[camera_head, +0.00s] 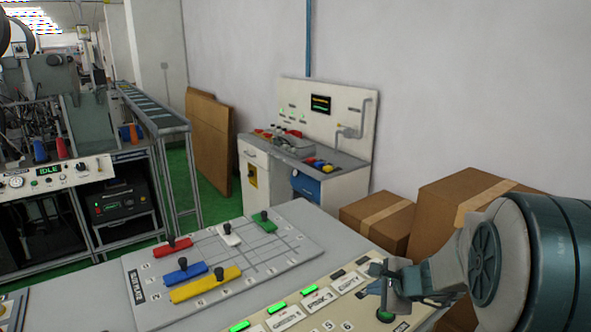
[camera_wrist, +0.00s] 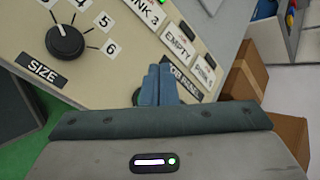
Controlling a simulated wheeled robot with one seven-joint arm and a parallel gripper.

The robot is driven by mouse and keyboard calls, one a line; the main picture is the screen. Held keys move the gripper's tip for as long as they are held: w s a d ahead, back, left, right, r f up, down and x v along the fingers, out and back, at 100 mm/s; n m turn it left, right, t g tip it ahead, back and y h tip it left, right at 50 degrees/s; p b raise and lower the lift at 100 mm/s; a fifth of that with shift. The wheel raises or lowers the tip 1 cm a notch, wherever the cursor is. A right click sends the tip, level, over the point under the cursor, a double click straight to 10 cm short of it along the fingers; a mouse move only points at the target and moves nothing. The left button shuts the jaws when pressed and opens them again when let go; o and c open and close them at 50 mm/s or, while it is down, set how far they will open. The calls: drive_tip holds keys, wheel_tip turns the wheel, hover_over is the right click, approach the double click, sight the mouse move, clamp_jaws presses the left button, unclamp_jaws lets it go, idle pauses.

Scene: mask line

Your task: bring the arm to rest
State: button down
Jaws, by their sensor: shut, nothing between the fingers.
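My gripper (camera_head: 378,271) is at the lower right of the head view, over the right end of a light control panel (camera_head: 262,312). In the wrist view my gripper (camera_wrist: 158,72) points at the panel (camera_wrist: 110,30), with its two blue fingers shut together and nothing between them. I cannot tell whether the fingertips touch the panel.
A board (camera_head: 140,318) with coloured sliders lies left of the panel. Cardboard boxes (camera_head: 376,222) stand behind my arm, near the wall. A machine (camera_head: 55,170) marked IDLE is at left. A workbench (camera_head: 345,185) stands at the back.

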drive_tip(key=s+a+r+n+g, duration=0.4)
drive_tip(key=s+a+n, duration=0.5)
drive_tip(key=s+n, duration=0.25)
drive_tip(key=s+d+r+n+g+h, duration=0.1)
drive_tip(key=s+d+n+h, duration=0.2)
drive_tip(key=s+n, duration=0.4)
drive_tip(key=shift+s+d+h, duration=0.25)
drive_tip(key=shift+s+h, duration=0.25)
drive_tip(key=shift+s, duration=1)
drive_tip(key=shift+n, duration=0.25)
